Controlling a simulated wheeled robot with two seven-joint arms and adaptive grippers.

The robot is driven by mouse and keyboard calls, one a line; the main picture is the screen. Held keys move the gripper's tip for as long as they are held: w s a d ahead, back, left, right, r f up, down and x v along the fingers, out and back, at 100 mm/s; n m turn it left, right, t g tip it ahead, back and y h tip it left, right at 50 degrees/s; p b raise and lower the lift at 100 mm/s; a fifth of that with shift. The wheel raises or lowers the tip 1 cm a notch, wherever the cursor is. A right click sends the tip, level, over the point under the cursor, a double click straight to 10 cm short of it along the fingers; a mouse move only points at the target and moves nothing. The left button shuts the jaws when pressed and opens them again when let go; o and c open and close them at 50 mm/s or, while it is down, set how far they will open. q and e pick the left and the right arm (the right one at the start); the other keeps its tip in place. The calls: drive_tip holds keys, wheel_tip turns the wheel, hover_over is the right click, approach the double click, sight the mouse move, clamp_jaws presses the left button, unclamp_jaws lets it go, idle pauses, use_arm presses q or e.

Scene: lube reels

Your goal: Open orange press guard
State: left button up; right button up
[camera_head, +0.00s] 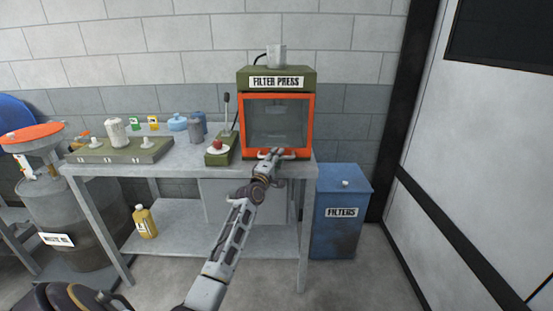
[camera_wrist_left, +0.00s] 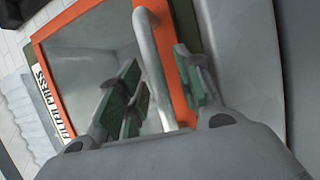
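The filter press (camera_head: 276,76) is a green machine at the right end of the bench. Its orange guard (camera_head: 311,118) frames a clear window and is closed across the front. The guard's pale bar handle (camera_head: 293,156) runs along its lower edge, partly hidden by my gripper. My left gripper (camera_head: 273,155) is at this handle. In the left wrist view, its green-padded fingers (camera_wrist_left: 160,75) are apart, with the handle (camera_wrist_left: 148,45) between them and visible space beside it. The orange guard (camera_wrist_left: 60,28) fills the background, and its window mirrors a finger. My right gripper is not in view.
A blue filters bin (camera_head: 341,212) stands right of the bench.

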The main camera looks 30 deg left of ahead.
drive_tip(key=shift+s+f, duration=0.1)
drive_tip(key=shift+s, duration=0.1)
use_arm(q)
clamp_jaws()
